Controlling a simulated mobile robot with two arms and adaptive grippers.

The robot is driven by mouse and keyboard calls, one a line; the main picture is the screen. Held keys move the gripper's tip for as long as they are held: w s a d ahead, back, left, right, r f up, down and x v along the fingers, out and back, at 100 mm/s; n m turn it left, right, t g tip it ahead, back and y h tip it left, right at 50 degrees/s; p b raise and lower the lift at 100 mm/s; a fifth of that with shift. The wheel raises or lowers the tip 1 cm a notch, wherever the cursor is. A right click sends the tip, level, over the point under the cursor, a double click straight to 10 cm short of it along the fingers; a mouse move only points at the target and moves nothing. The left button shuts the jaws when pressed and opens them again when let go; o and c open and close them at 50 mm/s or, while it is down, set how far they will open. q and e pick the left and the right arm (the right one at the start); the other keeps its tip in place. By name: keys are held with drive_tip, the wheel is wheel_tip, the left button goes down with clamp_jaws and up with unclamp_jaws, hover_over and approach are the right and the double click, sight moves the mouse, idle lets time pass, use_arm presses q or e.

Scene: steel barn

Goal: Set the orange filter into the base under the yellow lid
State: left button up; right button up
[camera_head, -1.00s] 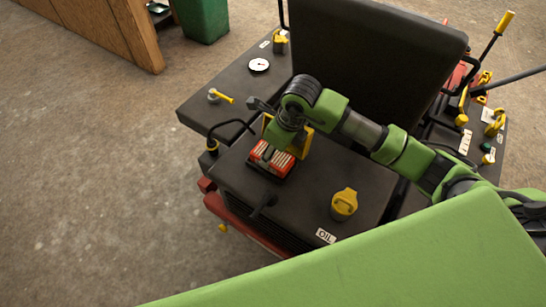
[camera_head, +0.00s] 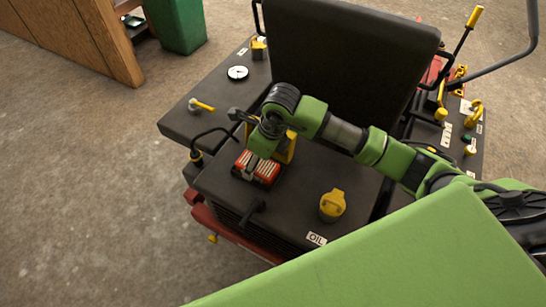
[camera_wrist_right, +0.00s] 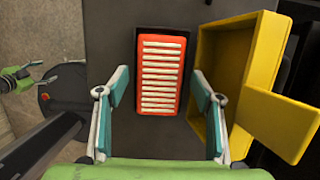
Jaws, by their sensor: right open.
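The orange filter (camera_wrist_right: 160,75), with pale pleats, lies in a dark rectangular base (camera_wrist_right: 163,32) in the right wrist view. A strip of the base shows beyond its far end; I cannot tell how deep the filter sits. It also shows in the head view (camera_head: 258,168) on the black hood. The yellow lid (camera_wrist_right: 225,75) stands open to the right of the filter; part of it shows behind my arm in the head view (camera_head: 287,147). My right gripper (camera_wrist_right: 160,88) is open, its teal fingers spread on either side of the filter, apart from it.
A yellow oil cap (camera_head: 332,206) stands on the hood near the OIL label. A black seat back (camera_head: 345,70) rises behind my arm. A dark handle (camera_head: 252,212) sticks up in front of the filter. A gauge (camera_head: 238,72) and yellow-handled valve (camera_head: 201,105) lie left.

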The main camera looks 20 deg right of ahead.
drive_tip(key=s+d, duration=0.2)
drive_tip(key=s, duration=0.1)
drive_tip(key=s+d, duration=0.3)
drive_tip(key=s+d+r, duration=0.1)
drive_tip(key=s+d, duration=0.1)
drive_tip(key=s, duration=0.1)
drive_tip(key=shift+s+d, duration=0.25)
drive_tip(key=shift+s, duration=0.1)
drive_tip(key=shift+s, duration=0.1)
